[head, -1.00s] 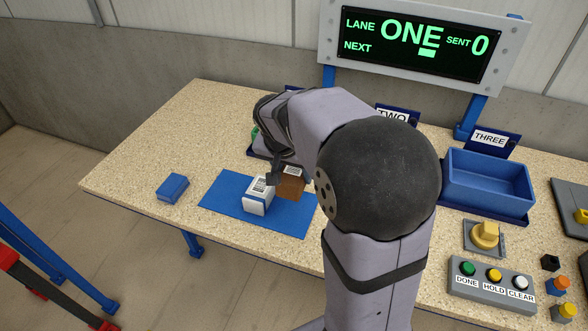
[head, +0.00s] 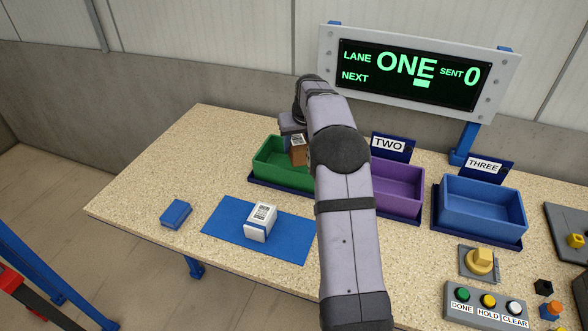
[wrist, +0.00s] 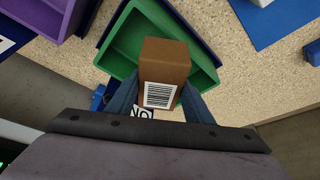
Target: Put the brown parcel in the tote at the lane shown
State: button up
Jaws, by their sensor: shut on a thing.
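The display (head: 415,75) reads LANE ONE, with SENT 0. The brown parcel (head: 298,151) is held over the green tote (head: 268,158) in the head view. In the wrist view my gripper (wrist: 158,95) is shut on the brown parcel (wrist: 166,62), which has a barcode label facing the camera. The green tote (wrist: 126,30) lies beneath and around the parcel there. The tote's inside looks empty where it shows. My arm hides the tote's right part in the head view, and the lane ONE sign is mostly hidden.
A purple tote (head: 400,187) under sign TWO and a blue tote (head: 484,208) under sign THREE stand to the right. A white parcel (head: 261,222) sits on the blue mat (head: 228,232); a blue parcel (head: 176,214) lies left. A button box (head: 486,305) is at front right.

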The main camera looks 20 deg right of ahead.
aim_at(303, 138)
jog(key=shift+w+d+f+n+y+p, duration=0.2)
jog(key=shift+w+d+n, duration=0.35)
jog(key=shift+w+d, duration=0.15)
jog(key=shift+w+d+f+n+y+p, duration=0.2)
jog(key=shift+w+d+n, duration=0.4)
jog(key=shift+d, duration=0.15)
jog(key=shift+f+p, duration=1.6)
jog(key=shift+f, duration=3.4)
jog(key=shift+f, duration=0.15)
jog(key=o, duration=1.1)
